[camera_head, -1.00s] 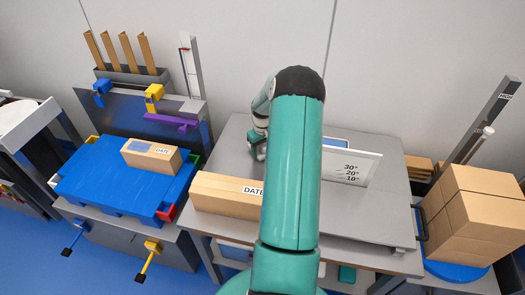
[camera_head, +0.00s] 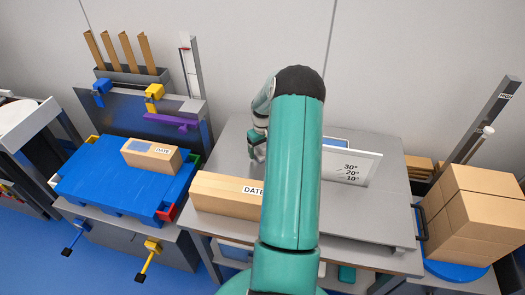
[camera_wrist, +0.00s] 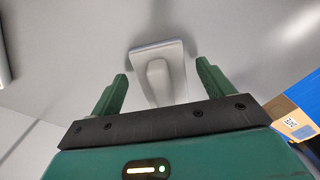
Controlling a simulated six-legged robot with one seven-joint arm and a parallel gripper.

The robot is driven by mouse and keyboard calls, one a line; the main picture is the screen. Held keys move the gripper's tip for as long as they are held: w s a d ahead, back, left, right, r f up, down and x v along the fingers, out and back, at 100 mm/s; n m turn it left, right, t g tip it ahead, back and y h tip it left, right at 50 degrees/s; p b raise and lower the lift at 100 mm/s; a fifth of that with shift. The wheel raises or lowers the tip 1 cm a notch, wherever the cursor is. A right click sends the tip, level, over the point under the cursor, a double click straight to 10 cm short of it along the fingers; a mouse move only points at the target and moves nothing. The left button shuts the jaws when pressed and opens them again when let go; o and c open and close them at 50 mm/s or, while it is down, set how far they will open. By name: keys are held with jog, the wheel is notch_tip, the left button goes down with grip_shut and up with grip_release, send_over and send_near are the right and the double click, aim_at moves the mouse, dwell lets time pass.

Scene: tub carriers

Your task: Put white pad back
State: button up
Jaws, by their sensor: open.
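A pale white-grey pad-like piece (camera_wrist: 158,62) with a rounded raised middle lies in the wrist view, against a grey surface. It is in line with the gap between my fingers; I cannot tell whether it is the white pad itself or its holder. My gripper (camera_wrist: 161,80) is open, with a green finger on each side of the piece's near end and no clear contact. In the head view my gripper (camera_head: 257,149) is over the back of the grey table (camera_head: 235,150), partly hidden by my arm. The piece is not visible there.
A long carton (camera_head: 222,195) marked DATE lies at the table's left front. A white angle board (camera_head: 352,165) stands right of my arm. A blue platform (camera_head: 100,180) with another carton (camera_head: 151,156) is left. Stacked boxes (camera_head: 478,215) stand right.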

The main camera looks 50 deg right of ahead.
aim_at(262, 147)
notch_tip(262, 147, up, 11)
dwell(0.3)
jog(key=w+a+r+n+t+h, duration=0.1)
jog(key=w+a+r, duration=0.1)
jog(key=a+r, duration=0.95)
jog(key=w+a+r+n+t+h, duration=0.1)
jog(key=a+r, duration=0.7)
jog(key=a, duration=0.7)
jog(key=s+a+r+n+t+y, duration=0.1)
jog(key=s+a+r, duration=0.1)
jog(key=s+a, duration=0.5)
jog(key=s+a+r+n+t+y, duration=0.1)
jog(key=s+a+r+t, duration=0.1)
jog(key=s+a, duration=0.6)
jog(key=a, duration=0.6)
jog(key=shift+s+a+t, duration=0.25)
jog(key=shift+a+t, duration=0.05)
